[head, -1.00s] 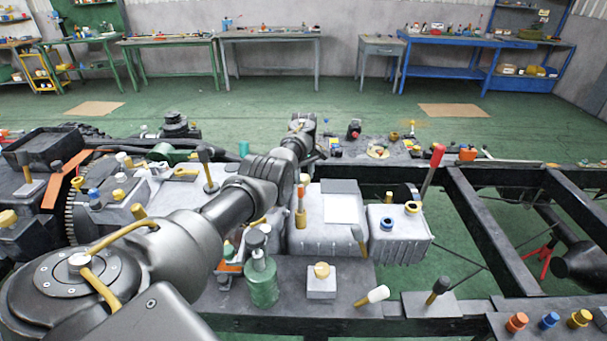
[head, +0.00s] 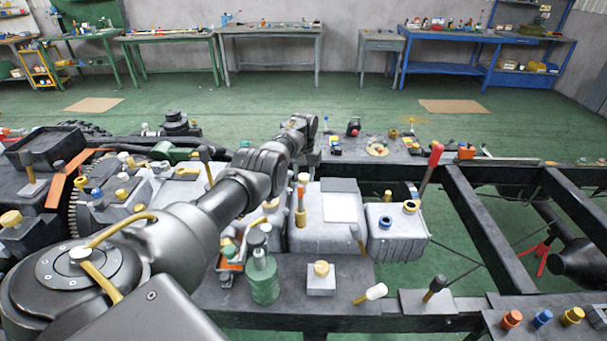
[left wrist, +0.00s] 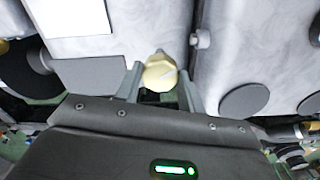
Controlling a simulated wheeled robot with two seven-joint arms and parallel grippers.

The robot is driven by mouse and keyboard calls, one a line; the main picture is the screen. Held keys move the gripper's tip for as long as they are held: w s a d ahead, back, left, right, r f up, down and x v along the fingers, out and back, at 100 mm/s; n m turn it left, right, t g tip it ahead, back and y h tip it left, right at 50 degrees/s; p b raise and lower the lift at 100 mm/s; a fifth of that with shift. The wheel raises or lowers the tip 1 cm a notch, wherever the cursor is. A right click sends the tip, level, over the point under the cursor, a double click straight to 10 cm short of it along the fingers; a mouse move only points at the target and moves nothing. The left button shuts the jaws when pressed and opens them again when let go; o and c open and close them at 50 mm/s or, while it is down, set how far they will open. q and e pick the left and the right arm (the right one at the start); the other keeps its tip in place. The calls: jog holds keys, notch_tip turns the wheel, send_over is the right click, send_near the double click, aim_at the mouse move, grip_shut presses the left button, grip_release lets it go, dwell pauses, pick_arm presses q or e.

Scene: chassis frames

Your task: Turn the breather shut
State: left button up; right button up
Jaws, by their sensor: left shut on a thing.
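The breather is a pale yellow, faceted knob (left wrist: 160,73) in the left wrist view, with a small tip at its top. It sits by the gap between two light grey housings. My left gripper (left wrist: 160,88) has one finger on each side of it and is shut on it. In the head view my left arm reaches across the chassis from the lower left, and its wrist ends near the far rail. The fingers and the breather are hidden there. My right gripper is not in view.
The grey tank (head: 398,235) with blue and yellow caps and a red-topped lever (head: 431,168) stand right of my arm. A green bottle (head: 262,275) and a yellow-capped block (head: 321,280) stand nearer. Open frame bays lie to the right.

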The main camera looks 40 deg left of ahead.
aim_at(304, 176)
pick_arm(q)
jog(key=m, duration=0.3)
jog(key=m+b, duration=0.1)
jog(key=m, duration=0.1)
jog(key=shift+s+f+m, duration=0.15)
jog(key=shift+f+m, duration=0.05)
jog(key=shift+m, duration=0.2)
dwell(0.4)
jog(key=o, duration=1)
jog(key=shift+c, duration=0.2)
jog(key=shift+r, duration=0.1)
jog(key=shift+r+p, duration=0.35)
jog(key=shift+r, duration=0.2)
notch_tip(304, 176, up, 5)
jog(key=shift+f+p, duration=0.2)
jog(key=shift+p, duration=0.65)
jog(key=shift+r, duration=2.55)
